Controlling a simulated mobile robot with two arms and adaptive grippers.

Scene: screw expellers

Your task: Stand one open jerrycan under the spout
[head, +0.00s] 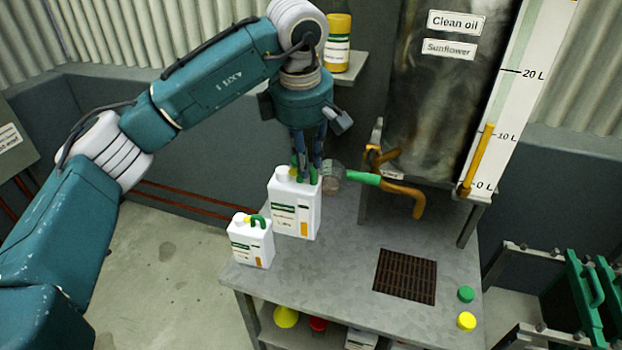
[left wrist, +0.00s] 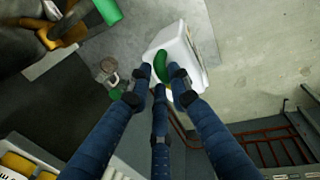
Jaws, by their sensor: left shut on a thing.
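The larger white jerrycan (head: 290,208) has a green handle and a label. It is upright at the back left of the metal bench; I cannot tell whether its base touches the bench. My left gripper (head: 308,172) is shut on its green handle from above. In the left wrist view the fingers (left wrist: 165,90) close around that handle beside the white body (left wrist: 200,42). The orange spout (head: 416,206) is to the right, above a dark grate (head: 405,277).
A clear vessel (head: 334,179) is close right of the held can, near the green tap handle (head: 364,178). A green cap (head: 466,293) and yellow cap (head: 466,321) lie at the bench's right. The steel tank (head: 430,100) rises behind. The front middle of the bench is clear.

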